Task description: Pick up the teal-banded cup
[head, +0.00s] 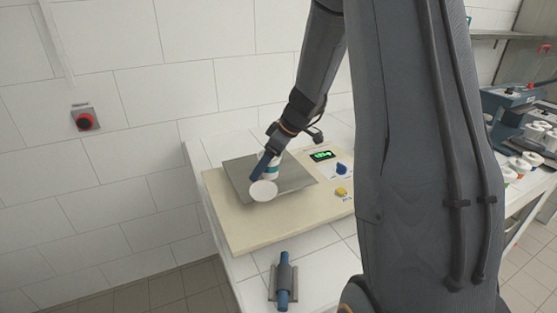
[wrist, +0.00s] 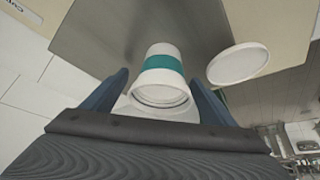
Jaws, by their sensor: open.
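The teal-banded cup (wrist: 161,75) is white with a teal band and shows between the two blue fingers of my gripper (wrist: 160,92) in the wrist view. In the head view the cup (head: 271,172) is on the metal plate of the scale (head: 300,177), partly hidden behind my gripper (head: 262,164). My gripper is open, with one finger on each side of the cup; I cannot tell whether either finger touches it. A white round lid or disc (head: 263,191) is beside the cup, and it also shows in the wrist view (wrist: 238,63).
The cream scale base has a green display (head: 322,155), a blue knob (head: 341,169) and a yellow button (head: 341,191). A blue-handled tool (head: 284,281) lies on the tiled counter in front. A blue machine (head: 515,110) and several white cups stand at the right. A red button (head: 86,121) is on the wall.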

